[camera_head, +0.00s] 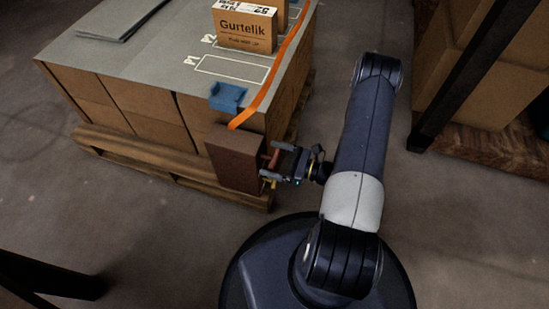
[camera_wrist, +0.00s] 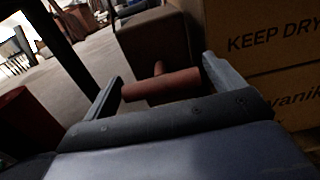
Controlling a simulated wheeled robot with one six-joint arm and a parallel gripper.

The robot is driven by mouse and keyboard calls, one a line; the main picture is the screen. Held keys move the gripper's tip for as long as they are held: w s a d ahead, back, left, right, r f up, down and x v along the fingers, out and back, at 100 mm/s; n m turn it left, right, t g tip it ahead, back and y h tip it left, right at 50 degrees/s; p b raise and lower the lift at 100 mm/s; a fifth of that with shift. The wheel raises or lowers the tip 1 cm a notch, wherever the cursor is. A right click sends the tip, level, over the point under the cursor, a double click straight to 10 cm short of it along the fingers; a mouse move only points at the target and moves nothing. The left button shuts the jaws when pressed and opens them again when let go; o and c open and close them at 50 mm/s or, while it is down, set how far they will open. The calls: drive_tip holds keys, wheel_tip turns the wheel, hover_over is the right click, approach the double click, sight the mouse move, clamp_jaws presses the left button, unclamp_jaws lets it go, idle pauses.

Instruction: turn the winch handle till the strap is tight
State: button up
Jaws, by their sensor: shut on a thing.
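The winch is a dark brown box (camera_head: 236,160) at the near corner of the loaded pallet; its body also shows in the wrist view (camera_wrist: 152,38). Its red-brown handle (camera_wrist: 160,87) has a grip bar and a short stem toward the body. My gripper (camera_head: 273,162) is at the winch's right side, shut on the handle, with one finger at each end of the grip bar in the wrist view. The orange strap (camera_head: 270,83) runs over the load's top and down to the winch, with a slight curve. I cannot tell how tight it is.
The pallet load has brown cartons (camera_head: 150,112) under a grey top sheet (camera_head: 150,50). A blue corner piece (camera_head: 228,96) sits at the sheet's edge beside the strap. A carton marked Gurtelik (camera_head: 245,27) stands on top. A dark post (camera_head: 462,75) and more cartons are at right.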

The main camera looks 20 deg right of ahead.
drive_tip(key=shift+m, duration=0.3)
drive_tip(key=m, duration=0.5)
drive_tip(key=m+p, duration=0.1)
drive_tip(key=m, duration=0.5)
drive_tip(key=shift+m, duration=0.3)
drive_tip(key=m+p, duration=0.1)
drive_tip(key=m, duration=0.5)
drive_tip(key=shift+d+f, duration=0.1)
drive_tip(key=m, duration=0.5)
drive_tip(key=shift+f+m, duration=0.1)
drive_tip(key=shift+m, duration=0.3)
drive_tip(key=o, duration=0.7)
drive_tip(key=shift+o, duration=0.2)
drive_tip(key=shift+d, duration=0.1)
